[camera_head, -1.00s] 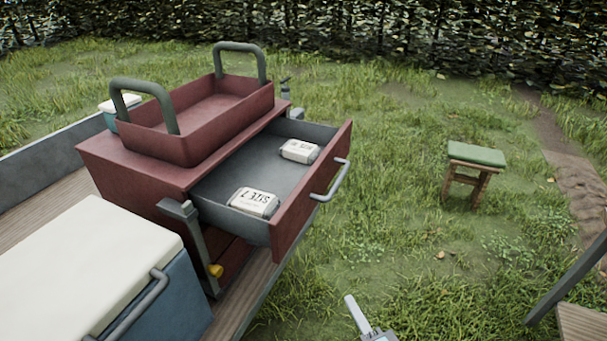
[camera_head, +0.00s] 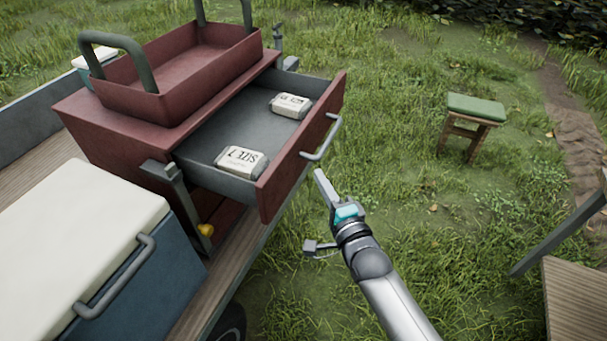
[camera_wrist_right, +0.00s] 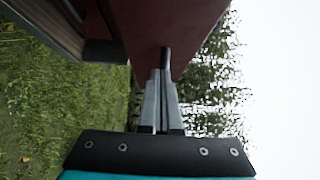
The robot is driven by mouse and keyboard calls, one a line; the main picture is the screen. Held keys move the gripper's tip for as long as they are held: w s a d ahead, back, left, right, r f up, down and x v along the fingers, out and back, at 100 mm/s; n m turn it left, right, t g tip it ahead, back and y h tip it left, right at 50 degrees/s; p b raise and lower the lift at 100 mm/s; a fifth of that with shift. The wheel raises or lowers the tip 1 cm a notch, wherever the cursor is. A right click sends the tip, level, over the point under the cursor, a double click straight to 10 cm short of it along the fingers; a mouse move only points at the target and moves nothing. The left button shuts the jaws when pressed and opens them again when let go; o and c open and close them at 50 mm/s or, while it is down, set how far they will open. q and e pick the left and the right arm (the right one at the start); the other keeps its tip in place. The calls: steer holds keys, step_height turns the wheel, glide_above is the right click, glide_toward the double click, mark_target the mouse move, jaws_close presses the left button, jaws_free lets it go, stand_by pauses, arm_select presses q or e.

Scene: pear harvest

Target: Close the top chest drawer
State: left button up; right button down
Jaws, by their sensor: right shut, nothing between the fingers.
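The red chest (camera_head: 115,140) stands on the wooden cart bed with its top drawer (camera_head: 300,155) pulled far out. The drawer has a grey inside, a red front and a grey bar handle (camera_head: 327,138). Two pale labelled packs, a near one (camera_head: 241,162) and a far one (camera_head: 290,105), lie inside. My right gripper (camera_head: 320,177) is shut and empty, just in front of the drawer front and below the handle. In the right wrist view its fingers (camera_wrist_right: 161,90) point at the red drawer front (camera_wrist_right: 160,28); contact cannot be told. My left gripper is out of view.
A red open tray (camera_head: 180,75) with two grey handles sits on the chest. A blue cooler with a cream lid (camera_head: 80,235) stands in front left. A green-topped stool (camera_head: 474,110) stands on the grass at right. Grass before the drawer is clear.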

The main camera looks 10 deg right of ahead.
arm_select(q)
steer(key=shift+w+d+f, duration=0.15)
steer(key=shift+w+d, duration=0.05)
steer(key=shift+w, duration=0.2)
arm_select(e)
steer(key=shift+w+a, duration=1.5)
steer(key=shift+a, duration=0.25)
steer(key=shift+w, duration=0.1)
